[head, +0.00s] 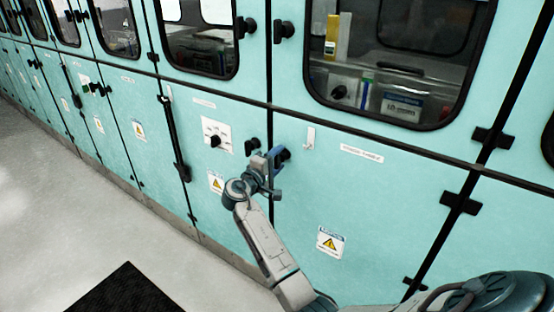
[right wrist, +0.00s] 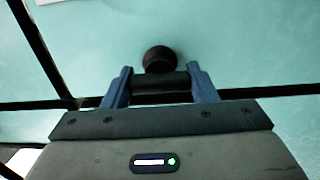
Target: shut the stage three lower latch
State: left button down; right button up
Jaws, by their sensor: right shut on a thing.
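My right gripper (head: 274,168) is at the teal lower cabinet doors, by the seam between two panels. In the right wrist view, its two blue fingers (right wrist: 159,72) are shut on a black latch handle (right wrist: 160,86), a short bar lying across between them. The latch's round black knob (right wrist: 160,58) shows just beyond the bar, against the teal panel. In the head view the gripper mostly hides this latch. A second black latch (head: 252,145) sits just left of the gripper. I cannot tell from the pictures whether the held latch is fully turned. My left gripper is not in view.
Upper doors with dark windows (head: 395,60) stand above, with two black latches (head: 284,29) at their seam. A white hook (head: 310,137) and a label strip (head: 362,153) are right of the gripper. A black mat (head: 128,292) lies on the open grey floor.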

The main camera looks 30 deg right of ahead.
jog(key=o, duration=1)
jog(key=shift+a+f, duration=0.1)
jog(key=shift+a, duration=0.1)
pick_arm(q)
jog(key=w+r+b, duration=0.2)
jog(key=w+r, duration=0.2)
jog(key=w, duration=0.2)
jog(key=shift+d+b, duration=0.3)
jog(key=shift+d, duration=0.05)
pick_arm(e)
jog(key=shift+v, duration=5.2)
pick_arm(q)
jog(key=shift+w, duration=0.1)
pick_arm(e)
jog(key=shift+s, duration=0.1)
